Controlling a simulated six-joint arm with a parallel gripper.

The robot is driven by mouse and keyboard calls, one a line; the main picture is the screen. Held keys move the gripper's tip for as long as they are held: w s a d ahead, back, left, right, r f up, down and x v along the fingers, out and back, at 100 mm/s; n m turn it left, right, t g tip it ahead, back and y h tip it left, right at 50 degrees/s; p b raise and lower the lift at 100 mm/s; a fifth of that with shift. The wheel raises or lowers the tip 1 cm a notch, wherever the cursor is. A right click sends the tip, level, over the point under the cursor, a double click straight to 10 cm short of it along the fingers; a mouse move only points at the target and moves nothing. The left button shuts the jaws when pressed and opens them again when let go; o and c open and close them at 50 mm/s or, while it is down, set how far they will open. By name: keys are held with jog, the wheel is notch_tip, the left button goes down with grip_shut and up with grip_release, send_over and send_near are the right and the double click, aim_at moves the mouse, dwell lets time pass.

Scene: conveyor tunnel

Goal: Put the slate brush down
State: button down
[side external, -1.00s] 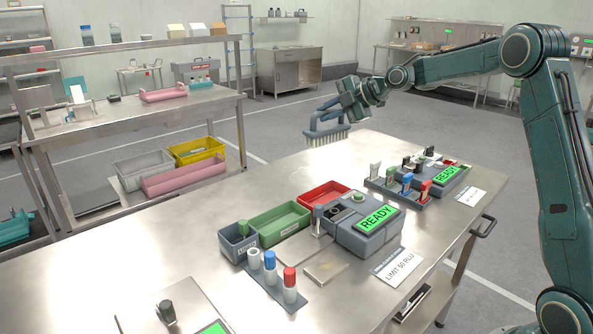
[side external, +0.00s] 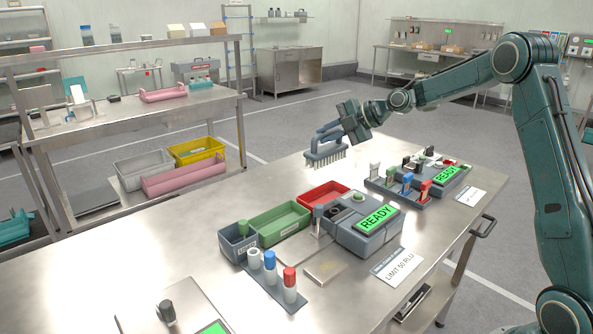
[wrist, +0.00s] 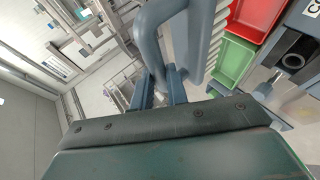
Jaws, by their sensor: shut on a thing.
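The slate brush (side external: 324,158) is a grey-blue brush with a looped handle and pale bristles pointing down. In the side view it hangs just above the steel table's far edge area, left of my gripper. My gripper (side external: 338,133) is shut on its handle. In the wrist view the brush (wrist: 203,45) shows at the top centre, with its curved handle running down between the fingers of my gripper (wrist: 160,90). Whether the bristle tips touch the table cannot be told for certain.
The steel table (side external: 190,245) has bare room at its left. Near the brush stand a red tray (side external: 322,196), a green tray (side external: 279,222), a grey bin (side external: 238,243) and a READY device (side external: 362,226). A second READY device (side external: 445,176) with several coloured bottles stands to the right.

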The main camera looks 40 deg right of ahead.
aim_at(327, 164)
notch_tip(327, 164, down, 9)
jog(key=shift+f, duration=0.15)
jog(key=shift+f, duration=0.1)
jog(key=shift+f, duration=2.05)
jog(key=c, duration=1.4)
grip_release()
jog(key=shift+f, duration=0.15)
jog(key=shift+s+d+r, duration=0.25)
jog(key=shift+s+r, duration=0.1)
jog(key=shift+r, duration=0.05)
jog(key=v, duration=1.1)
jog(key=shift+s+a, duration=0.1)
